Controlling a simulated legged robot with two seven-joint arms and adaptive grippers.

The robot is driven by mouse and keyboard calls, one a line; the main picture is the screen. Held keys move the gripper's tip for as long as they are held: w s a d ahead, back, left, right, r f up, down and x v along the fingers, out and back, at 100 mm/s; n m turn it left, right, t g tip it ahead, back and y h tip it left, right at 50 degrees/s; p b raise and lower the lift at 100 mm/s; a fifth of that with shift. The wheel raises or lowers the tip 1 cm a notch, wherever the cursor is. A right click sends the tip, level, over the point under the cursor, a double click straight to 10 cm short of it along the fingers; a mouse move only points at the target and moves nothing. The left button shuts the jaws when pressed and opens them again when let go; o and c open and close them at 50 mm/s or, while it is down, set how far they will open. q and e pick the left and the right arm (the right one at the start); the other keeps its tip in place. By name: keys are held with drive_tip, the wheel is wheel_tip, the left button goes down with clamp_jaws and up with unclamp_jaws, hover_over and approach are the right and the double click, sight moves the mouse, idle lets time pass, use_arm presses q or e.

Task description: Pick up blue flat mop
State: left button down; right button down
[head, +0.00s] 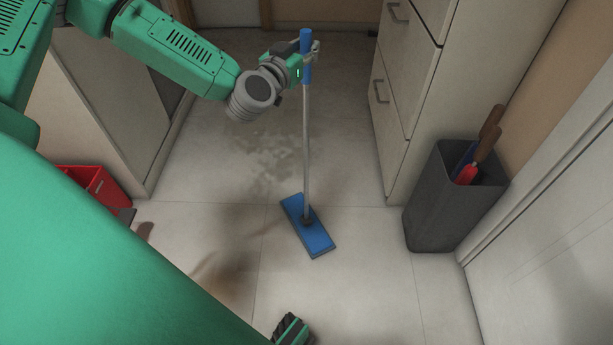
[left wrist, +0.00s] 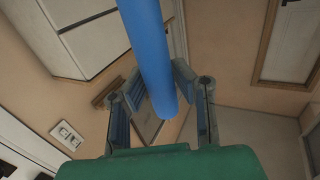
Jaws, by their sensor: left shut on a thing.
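The blue flat mop (head: 306,228) has a blue rectangular head, a grey pole and a blue grip at the top. It stands upright in the middle of the head view, its head at floor level. My left gripper (head: 308,58) is shut on the blue grip near the top of the pole. In the left wrist view the blue handle (left wrist: 152,55) passes between the two fingers of my left gripper (left wrist: 160,95).
A dark grey bin (head: 432,210) with wooden-handled tools stands right, beside a drawer cabinet (head: 405,100). A red container (head: 95,185) is at left. Tiled floor (head: 350,220) around the mop is clear. A dark stain (head: 225,270) marks the floor.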

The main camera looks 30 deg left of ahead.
use_arm(q)
drive_tip(key=shift+a, duration=0.25)
drive_tip(key=r+p, duration=0.4)
drive_tip(key=r, duration=0.6)
drive_tip(key=shift+d+p, duration=0.2)
drive_tip(key=shift+p, duration=0.1)
wheel_tip(320, 180, up, 23)
drive_tip(key=p, duration=2)
drive_tip(key=shift+p, duration=0.35)
drive_tip(key=shift+a, duration=0.1)
